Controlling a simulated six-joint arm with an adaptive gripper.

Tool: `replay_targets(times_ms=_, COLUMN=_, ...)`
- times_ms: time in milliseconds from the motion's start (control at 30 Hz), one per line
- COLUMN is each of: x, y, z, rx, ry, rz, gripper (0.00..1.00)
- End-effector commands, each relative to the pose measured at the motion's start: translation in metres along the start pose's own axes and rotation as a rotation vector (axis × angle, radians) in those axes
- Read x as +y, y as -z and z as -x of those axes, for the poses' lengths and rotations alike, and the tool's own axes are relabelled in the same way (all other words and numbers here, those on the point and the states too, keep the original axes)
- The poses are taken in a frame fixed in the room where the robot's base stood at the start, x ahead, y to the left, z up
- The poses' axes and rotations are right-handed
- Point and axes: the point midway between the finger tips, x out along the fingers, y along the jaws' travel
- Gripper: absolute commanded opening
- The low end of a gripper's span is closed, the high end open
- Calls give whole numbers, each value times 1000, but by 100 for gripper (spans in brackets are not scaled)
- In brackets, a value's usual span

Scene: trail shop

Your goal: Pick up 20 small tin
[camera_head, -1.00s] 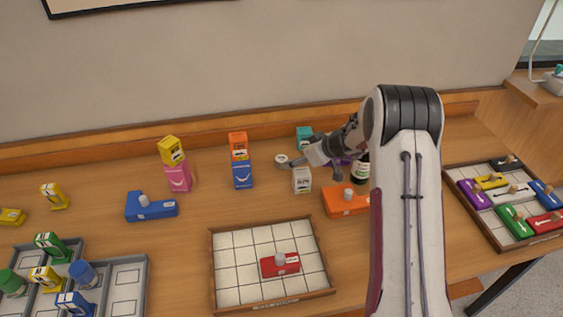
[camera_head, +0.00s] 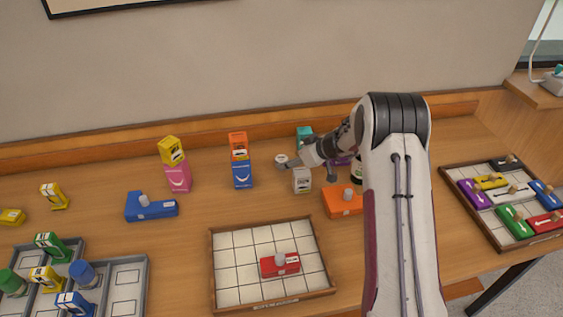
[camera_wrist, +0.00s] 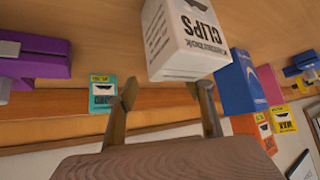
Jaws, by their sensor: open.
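A small pale round thing (camera_head: 281,159), which looks like the small tin, sits on the wooden table behind the white clips box. My gripper (camera_head: 291,164) reaches in from the right, low over the table, with its fingertips right beside the tin. The head view does not settle whether they touch it. In the wrist view my gripper (camera_wrist: 167,90) shows two fingers spread apart with nothing clearly held between them. I cannot make out the tin in the wrist view.
The white clips box (camera_head: 302,180) stands just in front of my gripper and looms close in the wrist view (camera_wrist: 185,40). A blue box (camera_head: 242,175) with an orange one on top stands left of the tin. A teal box (camera_head: 304,137) is behind. An orange block (camera_head: 343,203) lies in front.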

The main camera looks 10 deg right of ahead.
Motion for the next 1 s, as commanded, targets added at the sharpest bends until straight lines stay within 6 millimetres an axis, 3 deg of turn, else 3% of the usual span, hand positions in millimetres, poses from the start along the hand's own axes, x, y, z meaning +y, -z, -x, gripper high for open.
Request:
replay_targets(times_ms=333, x=0, y=1, z=-5, rx=-1, ry=1, rz=0, gripper=51)
replay_targets(times_ms=800, x=2, y=7, z=-45, rx=-1, ry=0, rz=0, gripper=51)
replay_targets(times_ms=1000, x=2, y=7, z=-52, rx=0, ry=-1, rz=0, gripper=51)
